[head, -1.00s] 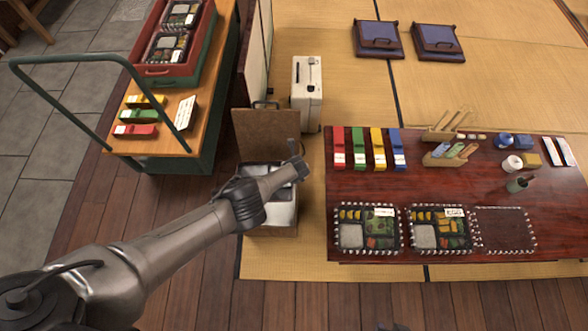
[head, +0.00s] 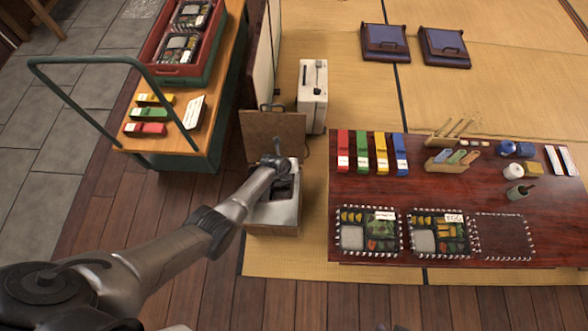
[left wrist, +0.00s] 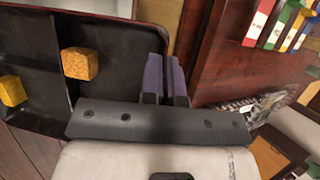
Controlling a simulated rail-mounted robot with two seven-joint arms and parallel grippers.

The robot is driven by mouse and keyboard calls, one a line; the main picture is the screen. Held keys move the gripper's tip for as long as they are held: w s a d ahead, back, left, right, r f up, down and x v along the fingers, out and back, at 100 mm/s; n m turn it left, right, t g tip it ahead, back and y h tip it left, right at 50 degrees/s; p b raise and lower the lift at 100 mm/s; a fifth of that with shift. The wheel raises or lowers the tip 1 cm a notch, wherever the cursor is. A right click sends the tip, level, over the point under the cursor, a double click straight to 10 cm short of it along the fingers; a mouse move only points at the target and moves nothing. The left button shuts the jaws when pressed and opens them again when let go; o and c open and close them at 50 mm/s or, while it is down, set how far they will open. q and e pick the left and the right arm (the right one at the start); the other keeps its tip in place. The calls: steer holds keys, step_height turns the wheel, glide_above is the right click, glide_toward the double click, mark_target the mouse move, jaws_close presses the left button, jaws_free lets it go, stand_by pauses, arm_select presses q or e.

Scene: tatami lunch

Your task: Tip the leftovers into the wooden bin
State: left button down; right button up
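The wooden bin (head: 272,229) stands on the floor left of the low table, with its lid (head: 262,128) raised at the back and a grey metal inside. My left gripper (head: 279,158) is above the bin opening. In the left wrist view its fingers (left wrist: 165,80) are close together at the wall of a black box (left wrist: 115,35) with a reddish-brown rim. An orange cube (left wrist: 78,63) and a yellow cube (left wrist: 12,90) show in the box. In the head view a dark shape, apparently this box, shows under the gripper, mostly hidden. My right gripper is not in view.
The table (head: 440,187) holds coloured cases, two filled lunch boxes (head: 368,232) and an empty mat place (head: 503,237). A white case (head: 312,97) stands behind the bin. A cart (head: 175,141) with a red crate (head: 160,64) is at the left.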

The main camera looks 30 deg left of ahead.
arm_select(q)
steer(key=shift+s+a, duration=0.15)
steer(key=shift+a, duration=0.15)
steer(key=shift+s+a+r+t+h+b, duration=0.15)
steer(key=shift+r+t+h+b, duration=0.25)
steer(key=shift+h, duration=0.2)
steer(key=s+a+r+t+h+b, duration=0.1)
steer(key=a+h+b, duration=0.1)
steer(key=b, duration=0.2)
steer(key=s+a+r+n+t+h+b, duration=0.1)
steer(key=a+h+b, duration=0.1)
steer(key=b, duration=0.2)
steer(key=s+a+n+t+h+b, duration=0.1)
steer(key=a+t+h+b, duration=0.1)
steer(key=b, duration=0.1)
steer(key=shift+a+r+b, duration=0.3)
steer(key=shift+r+b, duration=0.1)
steer(key=s+a+f+n+t+h+b, duration=0.1)
steer(key=s+a+n+t+h+b, duration=0.1)
steer(key=s+a+t+h+b, duration=0.1)
steer(key=shift+a+n+t+h+b, duration=0.4)
steer(key=shift+a+t+h+b, duration=0.45)
steer(key=shift+a+b, duration=0.7)
steer(key=shift+d, duration=0.2)
